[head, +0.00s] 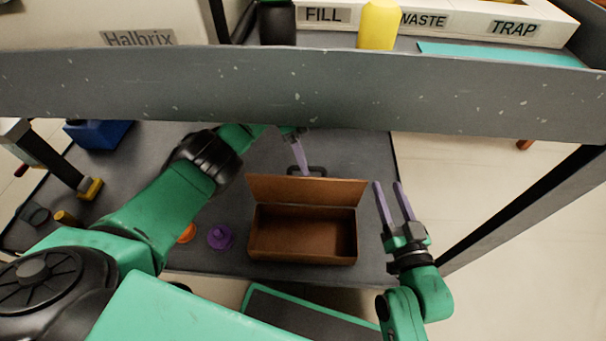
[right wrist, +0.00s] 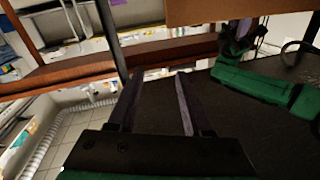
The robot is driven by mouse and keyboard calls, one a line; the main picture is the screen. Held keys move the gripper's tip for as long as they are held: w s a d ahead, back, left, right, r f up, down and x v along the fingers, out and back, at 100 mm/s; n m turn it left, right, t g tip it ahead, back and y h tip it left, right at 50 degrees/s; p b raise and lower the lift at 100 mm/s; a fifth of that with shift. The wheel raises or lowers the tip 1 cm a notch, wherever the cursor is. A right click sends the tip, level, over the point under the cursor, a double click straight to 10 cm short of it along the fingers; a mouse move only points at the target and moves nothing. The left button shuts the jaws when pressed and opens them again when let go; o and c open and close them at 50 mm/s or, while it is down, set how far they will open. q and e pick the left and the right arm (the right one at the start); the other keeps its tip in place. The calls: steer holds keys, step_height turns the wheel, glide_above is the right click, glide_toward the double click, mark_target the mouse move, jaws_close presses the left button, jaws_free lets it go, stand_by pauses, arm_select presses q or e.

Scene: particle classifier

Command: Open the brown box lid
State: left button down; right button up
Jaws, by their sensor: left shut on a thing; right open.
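The brown box (head: 303,256) sits on the grey lower shelf with its inside showing empty. Its lid (head: 305,190) stands raised along the far side. A black handle (head: 317,169) shows just beyond the lid's top edge. My left gripper (head: 303,168) reaches behind the lid and is shut at this handle; the lid partly hides the contact. My right gripper (head: 388,185) is open and empty, to the right of the box and apart from it. Its two fingers also show spread in the right wrist view (right wrist: 158,85), where brown panels pass above them.
A purple piece (head: 221,236) and an orange piece (head: 187,233) lie left of the box. A blue bin (head: 98,133) stands at the far left. The grey upper shelf edge (head: 290,85) crosses above my left forearm. Bare shelf shows right of the lid.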

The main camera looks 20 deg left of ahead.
arm_select(q)
steer(key=f+b, duration=0.1)
steer(key=b, duration=0.2)
steer(key=shift+w+f+g, duration=0.15)
steer(key=shift+f+g, duration=0.15)
steer(key=shift+f, duration=0.05)
steer(key=shift+w+a+r+n+b, duration=0.35)
steer(key=shift+w+r+b, duration=0.15)
steer(key=shift+b, duration=0.6)
arm_select(e)
steer(key=w+d+r+n+t+y, duration=0.1)
steer(key=r+t, duration=0.7)
steer(key=r, duration=1)
steer(key=shift+d+r+y, duration=0.35)
steer(key=shift+d+y, duration=0.55)
steer(key=shift+d, duration=0.15)
steer(key=shift+w, duration=0.1)
